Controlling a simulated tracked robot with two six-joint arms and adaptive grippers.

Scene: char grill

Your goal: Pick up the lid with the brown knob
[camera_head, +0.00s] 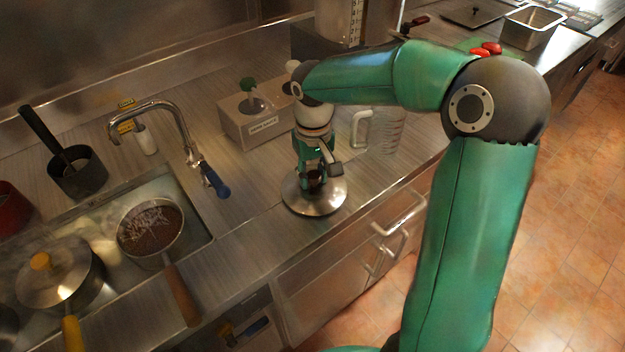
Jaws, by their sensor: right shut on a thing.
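A round metal lid (314,204) is at the front part of the steel counter, near its edge. My right gripper (314,180) points down over the middle of the lid and is shut on its knob. The knob is mostly hidden between the fingers; a small dark brown part shows. I cannot tell whether the lid touches the counter. My left gripper is not in view.
A faucet (178,128), a box (250,118) and a clear measuring jug (388,130) stand near my right arm.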

